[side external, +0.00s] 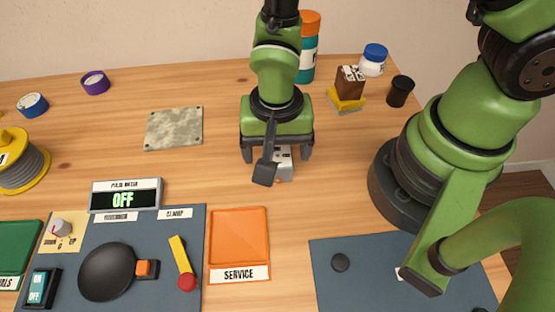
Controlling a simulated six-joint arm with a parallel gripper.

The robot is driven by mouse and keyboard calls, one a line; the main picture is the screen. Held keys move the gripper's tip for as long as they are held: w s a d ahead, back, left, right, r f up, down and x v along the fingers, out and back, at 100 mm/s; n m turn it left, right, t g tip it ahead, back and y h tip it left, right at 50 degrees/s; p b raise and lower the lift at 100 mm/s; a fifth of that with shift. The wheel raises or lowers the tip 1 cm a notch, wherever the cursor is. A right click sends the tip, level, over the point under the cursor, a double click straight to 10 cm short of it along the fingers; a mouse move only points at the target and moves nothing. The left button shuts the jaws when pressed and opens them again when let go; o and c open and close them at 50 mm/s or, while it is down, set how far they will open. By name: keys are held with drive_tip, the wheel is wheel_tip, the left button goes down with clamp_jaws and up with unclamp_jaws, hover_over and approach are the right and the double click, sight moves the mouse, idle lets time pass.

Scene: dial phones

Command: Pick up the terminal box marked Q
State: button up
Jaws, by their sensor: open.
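A small white box (285,164) with dark marks sits on the wooden table under my gripper. My gripper (277,156) is open, with one finger to each side of this box and a gap between. A dark part of my gripper hides the box's left side, and I cannot read a letter on it. A brown box (350,82) with white markings on top rests on a yellow and grey piece (346,101) at the back right. Its markings are too small to read, so I cannot tell which box is marked Q.
An orange tray labelled SERVICE (239,236) lies in front. A stone-like plate (174,128) lies left of my gripper. A teal bottle (307,60), white jar (373,61) and dark cup (400,91) stand behind.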

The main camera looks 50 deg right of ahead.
sight(278, 156)
drive_tip(key=shift+f, duration=1.65)
drive_tip(key=c, duration=1)
drive_tip(key=shift+r, duration=0.1)
drive_tip(key=shift+c, duration=0.2)
